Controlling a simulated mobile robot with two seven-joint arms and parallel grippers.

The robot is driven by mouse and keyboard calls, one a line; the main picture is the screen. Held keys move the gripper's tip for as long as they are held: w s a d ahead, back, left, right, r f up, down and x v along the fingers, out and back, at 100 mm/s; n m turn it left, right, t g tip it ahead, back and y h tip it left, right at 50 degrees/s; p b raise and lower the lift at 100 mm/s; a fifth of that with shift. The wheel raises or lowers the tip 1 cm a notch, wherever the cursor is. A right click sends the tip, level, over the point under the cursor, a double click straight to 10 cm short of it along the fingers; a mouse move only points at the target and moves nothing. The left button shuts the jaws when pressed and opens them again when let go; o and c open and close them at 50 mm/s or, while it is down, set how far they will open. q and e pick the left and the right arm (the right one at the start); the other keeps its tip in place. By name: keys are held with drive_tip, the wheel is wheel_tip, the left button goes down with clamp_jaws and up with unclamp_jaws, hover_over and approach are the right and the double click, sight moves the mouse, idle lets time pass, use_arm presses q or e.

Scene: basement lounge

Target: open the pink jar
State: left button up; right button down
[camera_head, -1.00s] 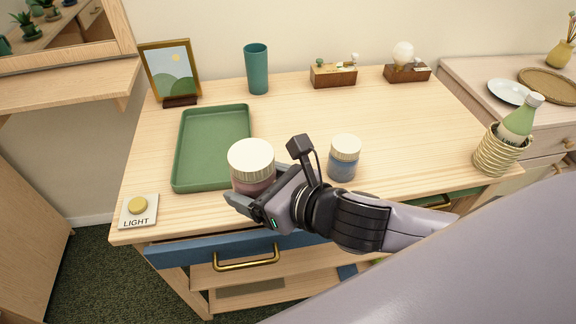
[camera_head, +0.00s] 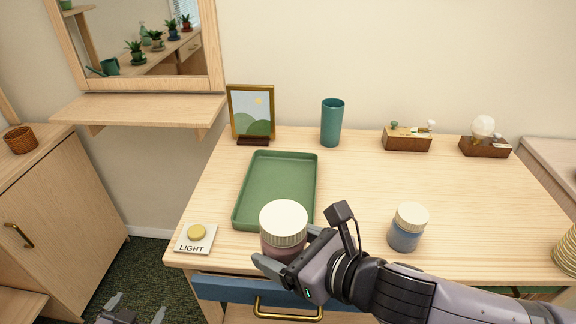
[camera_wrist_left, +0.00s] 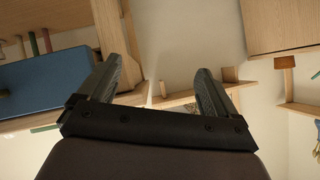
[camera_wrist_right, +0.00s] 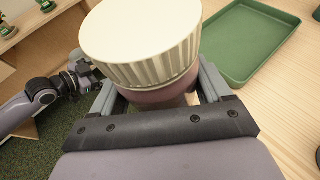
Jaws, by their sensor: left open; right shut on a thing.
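The pink jar (camera_head: 283,250) has a ribbed cream lid (camera_head: 284,222) on it and looks upright near the desk's front edge. My right gripper (camera_head: 281,264) is shut around the jar's body, below the lid. The right wrist view shows the lid (camera_wrist_right: 140,40) large between the fingers, with a strip of pink body (camera_wrist_right: 165,95) under it. My left gripper (camera_head: 137,308) is open and empty, low at the bottom left of the head view, away from the jar. Its spread fingers also show in the left wrist view (camera_wrist_left: 160,75).
A green tray (camera_head: 247,215) lies behind the jar. A blue jar (camera_head: 405,236) with a cream lid stands to the right. A blue drawer (camera_head: 230,288) is below the edge. The desk's middle right is clear.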

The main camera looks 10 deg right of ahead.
use_arm(q)
drive_tip(key=w+r+m, duration=0.4)
drive_tip(key=w+r, duration=0.6)
drive_tip(key=w, duration=0.5)
drive_tip(key=w+d+r+m+g+h, duration=0.1)
drive_tip(key=w+d+r+m+h, duration=0.15)
drive_tip(key=d+r, duration=0.45)
drive_tip(key=w+d+r+m+h, duration=0.2)
drive_tip(key=d+r+m+h, duration=0.15)
drive_tip(key=d, duration=0.55)
drive_tip(key=s+d+r+m+g+h, duration=0.1)
drive_tip(key=s+d+r+m+g, duration=0.25)
drive_tip(key=d+r+m, duration=0.5)
wheel_tip(320, 180, up, 9)
drive_tip(key=m+g+y, duration=0.7)
drive_tip(key=m, duration=0.8)
hover_over(287, 215)
drive_tip(key=shift+d, duration=0.15)
drive_tip(key=shift+s+f+y, duration=0.1)
drive_tip(key=shift+f+y, duration=0.1)
drive_tip(key=shift+y, duration=0.1)
drive_tip(key=shift+f, duration=0.35)
wheel_tip(287, 215, down, 7)
drive_tip(key=shift+r, duration=0.1)
